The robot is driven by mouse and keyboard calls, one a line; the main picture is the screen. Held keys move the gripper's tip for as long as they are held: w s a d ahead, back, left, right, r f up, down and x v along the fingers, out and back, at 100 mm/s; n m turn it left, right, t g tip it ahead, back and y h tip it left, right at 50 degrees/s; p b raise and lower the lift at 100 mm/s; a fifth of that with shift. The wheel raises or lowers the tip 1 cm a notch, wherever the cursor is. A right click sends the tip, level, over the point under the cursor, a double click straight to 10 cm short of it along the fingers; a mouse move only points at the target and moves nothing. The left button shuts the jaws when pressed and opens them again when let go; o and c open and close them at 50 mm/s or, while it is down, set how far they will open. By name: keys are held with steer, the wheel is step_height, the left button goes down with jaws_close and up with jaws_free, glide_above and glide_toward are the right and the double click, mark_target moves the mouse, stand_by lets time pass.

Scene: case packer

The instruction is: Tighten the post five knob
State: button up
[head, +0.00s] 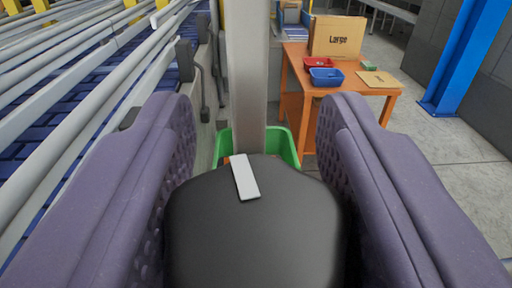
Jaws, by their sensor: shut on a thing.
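A large black knob (255,225) with a white pointer bar (245,177) on its top fills the lower middle of the head view. The bar is tilted, its upper end leaning a little left. My gripper (256,215) has its purple padded fingers on both sides of the knob, and it is shut on the knob. The lower sides of the knob are hidden by the fingers and the frame edge. A grey upright post (248,75) rises just behind the knob. No number shows on it.
A green bin (283,147) stands behind the knob at the post's foot. Conveyor rails (80,80) run along the left. An orange table (350,82) at back right holds a "Large" box (337,37) and red (318,62) and blue (326,77) bins. Floor (450,145) is clear at right.

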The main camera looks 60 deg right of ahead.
steer(key=shift+s+m+g+h+p, duration=0.1)
steer(key=shift+m+g+h+p, duration=0.35)
steer(key=shift+m+g+h, duration=0.6)
steer(key=shift+d+r+m+g, duration=0.1)
steer(key=shift+m+g, duration=0.15)
steer(key=shift+g, duration=0.5)
steer(key=o, duration=1)
steer(key=v, duration=0.8)
